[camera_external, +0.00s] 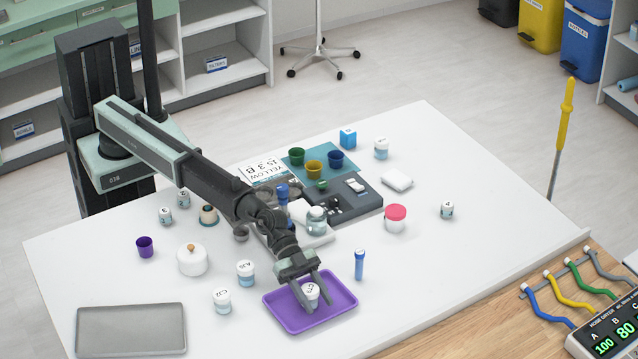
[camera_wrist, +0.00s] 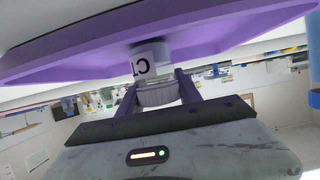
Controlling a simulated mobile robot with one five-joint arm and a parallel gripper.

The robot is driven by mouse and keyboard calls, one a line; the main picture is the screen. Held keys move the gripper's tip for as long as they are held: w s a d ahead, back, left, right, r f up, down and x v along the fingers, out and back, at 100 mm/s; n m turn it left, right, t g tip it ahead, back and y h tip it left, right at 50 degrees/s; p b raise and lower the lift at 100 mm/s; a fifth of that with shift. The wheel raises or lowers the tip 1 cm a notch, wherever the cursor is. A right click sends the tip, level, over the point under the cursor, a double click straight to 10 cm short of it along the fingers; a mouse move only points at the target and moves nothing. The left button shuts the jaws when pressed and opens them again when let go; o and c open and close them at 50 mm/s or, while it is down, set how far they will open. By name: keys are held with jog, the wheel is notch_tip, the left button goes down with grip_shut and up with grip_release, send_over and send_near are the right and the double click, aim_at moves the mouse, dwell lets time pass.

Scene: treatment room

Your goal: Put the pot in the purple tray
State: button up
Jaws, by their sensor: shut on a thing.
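The pot (camera_external: 311,293) is small and white with a ribbed lid, and is held between my gripper's (camera_external: 317,301) two fingers. It is over the purple tray (camera_external: 337,318), inside its outline; I cannot tell for sure whether its base touches the tray floor. In the wrist view the labelled pot (camera_wrist: 151,62) shows between the fingers (camera_wrist: 158,84), its base against or just short of the purple tray (camera_wrist: 70,52). The fingers hide part of the pot's sides.
A blue-capped tube (camera_external: 359,264) stands just right of the tray. Labelled pots (camera_external: 222,300) and (camera_external: 246,273) stand to its left. A grey tray (camera_external: 130,330) lies at the front left. A pink-lidded jar (camera_external: 395,219) stands farther right. The table's right side is mostly clear.

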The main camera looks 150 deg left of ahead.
aim_at(310, 288)
jog(key=o, duration=1.4)
jog(key=shift+c, duration=0.2)
jog(key=shift+s+r+p, duration=0.1)
jog(key=shift+r+p, duration=0.1)
jog(key=shift+p, duration=0.15)
jog(key=p+v, duration=0.1)
jog(key=v, duration=0.1)
jog(key=shift+s+r, duration=0.15)
jog(key=shift+s, duration=0.05)
notch_tip(310, 288, up, 7)
jog(key=p, duration=0.7)
jog(key=shift+s+r, duration=0.1)
jog(key=shift+s, duration=0.05)
